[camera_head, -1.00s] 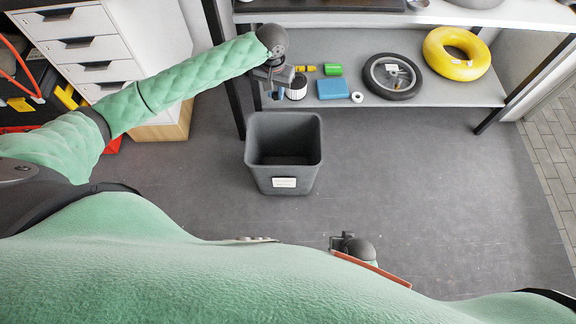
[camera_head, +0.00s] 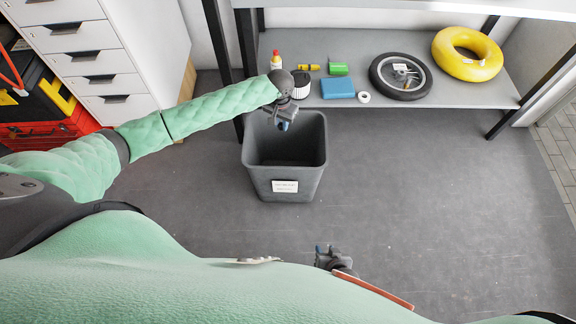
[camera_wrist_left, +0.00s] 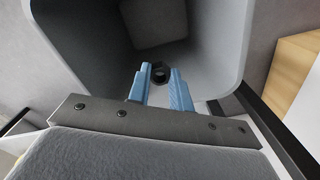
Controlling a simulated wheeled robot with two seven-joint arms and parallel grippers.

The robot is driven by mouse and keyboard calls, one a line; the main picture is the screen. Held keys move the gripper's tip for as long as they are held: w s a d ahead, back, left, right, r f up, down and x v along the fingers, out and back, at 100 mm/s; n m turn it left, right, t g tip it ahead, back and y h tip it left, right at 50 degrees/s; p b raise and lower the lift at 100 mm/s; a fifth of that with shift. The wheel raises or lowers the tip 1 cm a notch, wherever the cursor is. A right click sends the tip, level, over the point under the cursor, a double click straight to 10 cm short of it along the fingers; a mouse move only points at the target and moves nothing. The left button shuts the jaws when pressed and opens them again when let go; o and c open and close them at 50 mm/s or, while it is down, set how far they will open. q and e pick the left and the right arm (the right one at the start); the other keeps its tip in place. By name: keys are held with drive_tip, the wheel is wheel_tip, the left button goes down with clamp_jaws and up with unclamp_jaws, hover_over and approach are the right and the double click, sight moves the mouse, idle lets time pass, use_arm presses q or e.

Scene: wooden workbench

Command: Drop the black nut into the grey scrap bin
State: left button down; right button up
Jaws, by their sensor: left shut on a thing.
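The grey scrap bin (camera_head: 284,180) stands on the floor with a white label on its front and its opening facing up. My left gripper (camera_head: 283,125) is above the far part of the bin's opening. In the left wrist view its blue fingers (camera_wrist_left: 161,90) point into the bin (camera_wrist_left: 80,50), shut on the black nut (camera_wrist_left: 161,72) at their tips. The nut is not distinguishable in the head view. My right gripper (camera_head: 322,252) is low in the head view, away from the bin, and its jaws are too small to read.
Behind the bin is a low shelf (camera_head: 440,97) holding a blue box (camera_head: 338,88), a black wheel (camera_head: 385,84), a yellow ring (camera_head: 467,67) and small items. White drawers (camera_head: 85,65) stand at the left. The floor (camera_head: 430,190) right of the bin is clear.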

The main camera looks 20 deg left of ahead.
use_arm(q)
drive_tip(key=shift+f+b, duration=2.4)
drive_tip(key=shift+f, duration=0.05)
drive_tip(key=c, duration=1.2)
unclamp_jaws()
drive_tip(key=shift+r+p, duration=0.55)
drive_tip(key=shift+r, duration=3.4)
